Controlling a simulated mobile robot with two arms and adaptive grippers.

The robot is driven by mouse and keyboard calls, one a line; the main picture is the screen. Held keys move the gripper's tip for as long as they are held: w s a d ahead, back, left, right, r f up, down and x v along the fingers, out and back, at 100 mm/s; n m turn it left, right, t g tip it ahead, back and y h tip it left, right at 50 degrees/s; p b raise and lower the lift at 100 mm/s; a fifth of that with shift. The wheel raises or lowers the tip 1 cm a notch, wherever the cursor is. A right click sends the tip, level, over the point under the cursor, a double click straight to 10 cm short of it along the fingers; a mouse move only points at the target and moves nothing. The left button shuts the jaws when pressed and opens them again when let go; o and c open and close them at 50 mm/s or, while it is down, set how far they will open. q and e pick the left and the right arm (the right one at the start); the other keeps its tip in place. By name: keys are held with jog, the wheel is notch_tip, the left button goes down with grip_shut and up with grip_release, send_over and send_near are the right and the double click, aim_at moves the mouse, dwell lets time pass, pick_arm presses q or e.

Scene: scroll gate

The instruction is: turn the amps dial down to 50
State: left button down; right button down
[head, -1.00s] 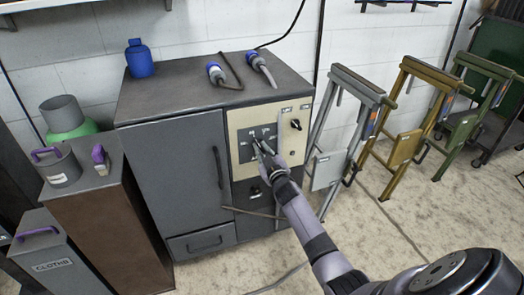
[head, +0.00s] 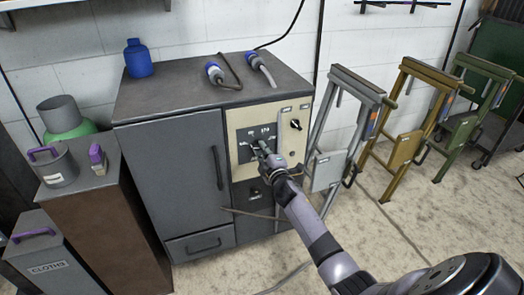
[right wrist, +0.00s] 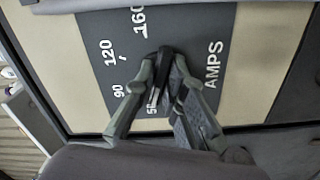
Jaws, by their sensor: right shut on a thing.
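The amps dial is a black knob (right wrist: 164,60) on a dark scale plate (right wrist: 85,40) lettered AMPS, with marks 160, 120, 90 and a partly covered one starting with 5. In the right wrist view my right gripper (right wrist: 166,68) is shut on the knob, one finger on each side. The fingers hide part of the scale, and I cannot clearly tell which mark the knob points at. In the head view the right gripper (head: 259,149) is at the scale plate (head: 242,137) on the cabinet's beige panel (head: 236,172), hiding most of the knob. My left gripper is not in view.
The grey cabinet (head: 165,160) carries blue-ended plugs (head: 215,73) and a blue bottle (head: 138,60) on top. Another black knob (head: 295,124) is on the panel's upper right. Folded stands (head: 352,95) lean along the wall to the right.

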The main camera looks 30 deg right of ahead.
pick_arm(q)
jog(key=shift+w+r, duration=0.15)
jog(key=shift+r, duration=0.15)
pick_arm(e)
jog(key=shift+n, duration=0.3)
jog(key=c, duration=1.7)
grip_release()
jog(key=shift+o, duration=0.2)
jog(key=v, duration=1.2)
jog(key=shift+a, duration=0.1)
